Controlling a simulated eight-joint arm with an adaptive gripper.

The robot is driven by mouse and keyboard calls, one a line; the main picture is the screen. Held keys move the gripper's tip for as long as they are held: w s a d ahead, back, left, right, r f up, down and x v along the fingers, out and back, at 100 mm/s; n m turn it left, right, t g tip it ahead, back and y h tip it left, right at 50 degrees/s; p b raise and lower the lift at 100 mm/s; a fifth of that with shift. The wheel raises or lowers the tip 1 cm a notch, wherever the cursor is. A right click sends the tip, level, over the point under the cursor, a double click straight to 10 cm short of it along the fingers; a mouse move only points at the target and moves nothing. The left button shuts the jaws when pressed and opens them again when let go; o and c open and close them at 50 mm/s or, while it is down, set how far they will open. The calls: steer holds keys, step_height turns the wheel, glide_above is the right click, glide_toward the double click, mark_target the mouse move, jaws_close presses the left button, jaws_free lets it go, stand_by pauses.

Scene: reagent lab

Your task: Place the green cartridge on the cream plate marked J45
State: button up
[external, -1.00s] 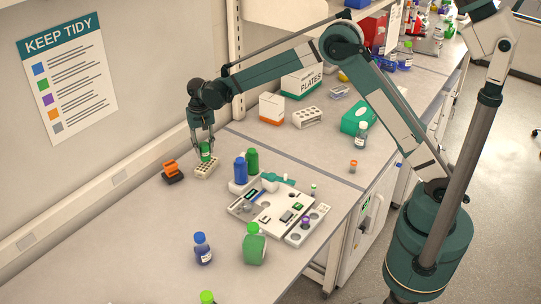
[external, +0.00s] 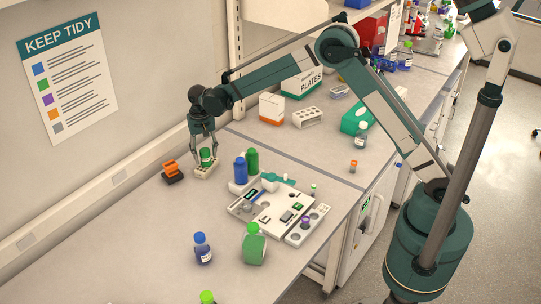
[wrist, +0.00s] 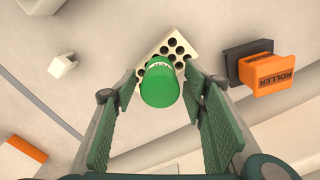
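The green cartridge (external: 206,157) appears as a green cylinder with a pale label, upright over a cream plate with rows of dark holes (external: 203,173). In the wrist view, the green cylinder (wrist: 161,84) covers part of the holed cream plate (wrist: 182,44). No J45 marking is legible. My gripper (external: 205,163) points down with a finger on each side of the cartridge. In the wrist view, the finger pads of my gripper (wrist: 163,95) stand apart, with narrow gaps beside the cylinder, so it looks open. The cartridge's lower end is hidden there.
An orange-and-black roller block (external: 172,172) stands just left of the plate. Blue (external: 240,170) and green (external: 252,160) cylinders stand to the right, behind a white instrument board (external: 270,222). Bottles stand nearer the front. The bench left of them is clear.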

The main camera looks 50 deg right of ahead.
steer(key=shift+r, duration=0.1)
step_height(320, 180, up, 12)
stand_by(1.0)
steer(key=shift+r, duration=0.1)
stand_by(0.4)
steer(key=s+d+r+n+t, duration=0.2)
steer(key=s+d+r, duration=0.4)
steer(key=s+r, duration=0.55)
steer(key=s+d+r+n+t, duration=0.1)
steer(key=s+d+r, duration=0.6)
steer(key=s, duration=0.7)
steer(key=s+d+f+n+t, duration=0.1)
steer(key=s+d+f, duration=0.1)
steer(key=s, duration=0.8)
steer(key=s+d+f+n+t, duration=0.1)
steer(key=s+d+f, duration=0.1)
steer(key=s, duration=0.8)
steer(key=s+d+f+n+t, duration=0.1)
steer(key=s+d+t, duration=0.1)
steer(key=s, duration=0.7)
steer(key=shift+s+f+n, duration=0.4)
